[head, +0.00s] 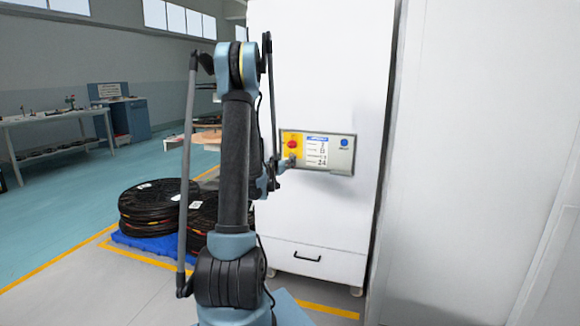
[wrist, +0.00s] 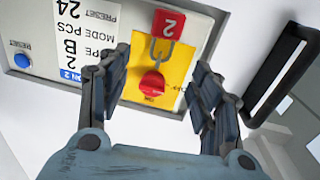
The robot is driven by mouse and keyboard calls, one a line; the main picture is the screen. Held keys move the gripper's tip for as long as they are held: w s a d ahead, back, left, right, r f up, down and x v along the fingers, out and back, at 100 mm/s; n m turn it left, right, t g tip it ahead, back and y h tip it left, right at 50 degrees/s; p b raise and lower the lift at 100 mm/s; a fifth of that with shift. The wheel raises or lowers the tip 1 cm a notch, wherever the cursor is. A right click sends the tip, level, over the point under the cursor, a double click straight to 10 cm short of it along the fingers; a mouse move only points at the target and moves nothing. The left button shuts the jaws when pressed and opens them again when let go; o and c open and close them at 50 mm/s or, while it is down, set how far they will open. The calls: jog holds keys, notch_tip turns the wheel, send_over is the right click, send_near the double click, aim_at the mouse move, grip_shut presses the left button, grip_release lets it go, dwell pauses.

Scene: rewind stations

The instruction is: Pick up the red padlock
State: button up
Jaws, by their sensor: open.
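My gripper (wrist: 162,60) is open and empty, with one finger on each side of the shackle and knob in the picture. The padlock body appears beyond the fingertips. I cannot tell whether a finger touches anything. In the head view my gripper (head: 286,164) is at the left part of the control panel, just below the red knob (head: 292,144), and the padlock cannot be made out.
The control panel (head: 343,166) with a label and blue reset button is on a tall white cabinet (head: 320,60). A dark bar (wrist: 284,78) is right in the wrist view. Black reels (head: 150,205) stand on a blue pallet at left. A white wall is at right.

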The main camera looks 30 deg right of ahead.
jog(key=shift+f+x, duration=0.15)
jog(key=shift+x, duration=1.4)
jog(key=shift+f+x, duration=0.1)
jog(key=shift+x, duration=1.5)
jog(key=c, duration=1.3)
jog(key=shift+r, duration=0.1)
